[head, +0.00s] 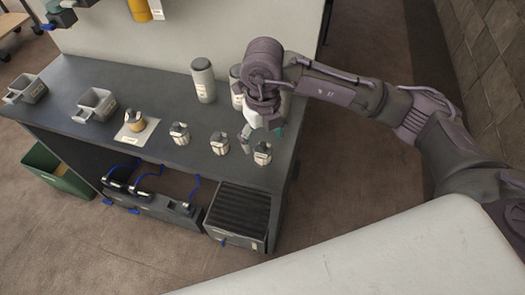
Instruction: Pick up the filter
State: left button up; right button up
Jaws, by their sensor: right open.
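Two pale grey cylinders with darker tops stand at the back of the dark bench; either could be the filter, but I cannot tell for sure. The left cylinder (203,82) is in full view. The right cylinder (237,88) is partly hidden behind my right arm. My right gripper (263,131) points down over the bench's right end, open, with nothing seen between its fingers. Just below it in the picture is a small pale, dark-topped jar (262,154). Similar jars (219,144) and (180,134) stand to the left. My left gripper is out of view.
A yellow-banded piece (135,122) sits on a pale card. Two grey bins (95,105) and (27,89) stand at the bench's left. A ribbed dark box (238,215) and blue-cabled units are at the front. A white surface (380,255) fills the lower right.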

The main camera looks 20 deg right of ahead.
aim_at(263, 152)
jog(key=shift+s+a+f+p, duration=0.15)
jog(key=shift+f+p, duration=0.55)
jog(key=shift+f, duration=1.95)
jog(key=shift+r, duration=0.1)
jog(key=c, duration=1.3)
